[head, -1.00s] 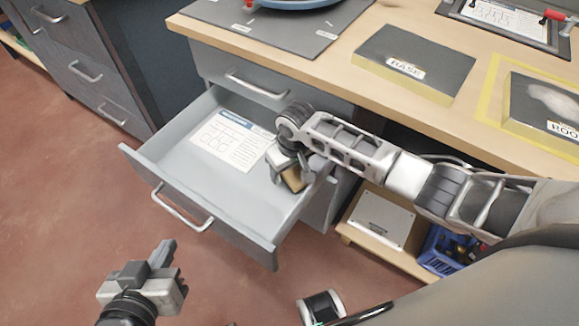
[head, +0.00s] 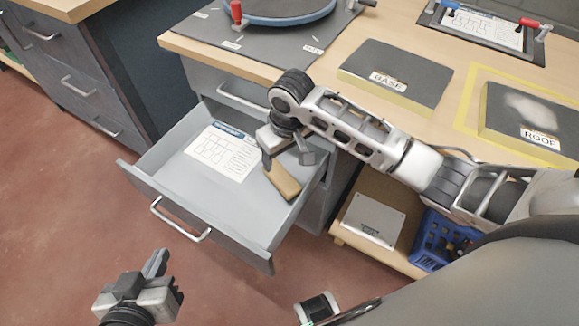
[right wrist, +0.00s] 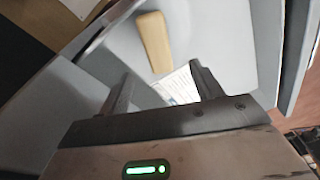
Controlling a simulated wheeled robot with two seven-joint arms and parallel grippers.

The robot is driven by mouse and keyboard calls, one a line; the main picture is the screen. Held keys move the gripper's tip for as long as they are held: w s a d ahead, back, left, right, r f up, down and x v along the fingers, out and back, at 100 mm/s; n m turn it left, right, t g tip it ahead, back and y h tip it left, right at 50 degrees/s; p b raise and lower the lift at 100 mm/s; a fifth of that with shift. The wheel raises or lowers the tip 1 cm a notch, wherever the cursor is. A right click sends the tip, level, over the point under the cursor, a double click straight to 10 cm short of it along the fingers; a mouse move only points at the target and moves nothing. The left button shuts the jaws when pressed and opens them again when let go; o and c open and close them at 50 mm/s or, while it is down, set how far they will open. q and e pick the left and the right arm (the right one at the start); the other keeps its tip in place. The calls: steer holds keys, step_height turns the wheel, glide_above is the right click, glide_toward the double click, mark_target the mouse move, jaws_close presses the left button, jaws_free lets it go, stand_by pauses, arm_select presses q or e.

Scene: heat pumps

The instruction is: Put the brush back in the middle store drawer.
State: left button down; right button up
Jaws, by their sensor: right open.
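The brush (head: 284,183), a tan wooden block-like handle here, lies on the floor of the pulled-out grey drawer (head: 210,204), near its right side. It also shows in the right wrist view (right wrist: 154,42), beyond the fingertips. My right gripper (head: 287,160) is open just above the brush, with a gap between its fingers and the brush in the wrist view. Its bristles cannot be made out. The open drawer sits below a closed drawer (head: 240,98). My left gripper (head: 158,275) hangs in front of the drawer at lower left, apart from it; its finger opening is unclear.
A printed sheet (head: 222,152) lies in the drawer. The wooden worktop (head: 330,85) above carries a BASE block (head: 395,72) and a ROOF block (head: 535,118). A blue crate (head: 440,238) stands on a low shelf at right. The red floor at left is clear.

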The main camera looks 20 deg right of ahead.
steer(key=s+a+f+t+y, duration=0.3)
steer(key=s+a+t+y, duration=0.15)
steer(key=s+a, duration=0.4)
steer(key=s+d+r+m+t+h, duration=0.1)
steer(key=s+d+r+t, duration=0.4)
steer(key=s+d, duration=0.1)
steer(key=shift+v, duration=0.75)
arm_select(q)
steer(key=shift+r, duration=0.1)
arm_select(e)
steer(key=shift+d+t, duration=0.2)
steer(key=shift+t, duration=0.05)
arm_select(q)
steer(key=r+p, duration=0.1)
steer(key=p, duration=0.2)
steer(key=r+g+p, duration=0.1)
steer(key=p, duration=0.3)
steer(key=shift+s+a+r+y, duration=0.15)
steer(key=shift+a+r+y, duration=0.05)
steer(key=shift+a+y, duration=0.1)
arm_select(e)
steer(key=r, duration=0.2)
steer(key=shift+d+r+g+h, duration=0.25)
steer(key=shift+r+g, duration=0.05)
steer(key=shift+g, duration=0.1)
steer(key=shift+c, duration=0.4)
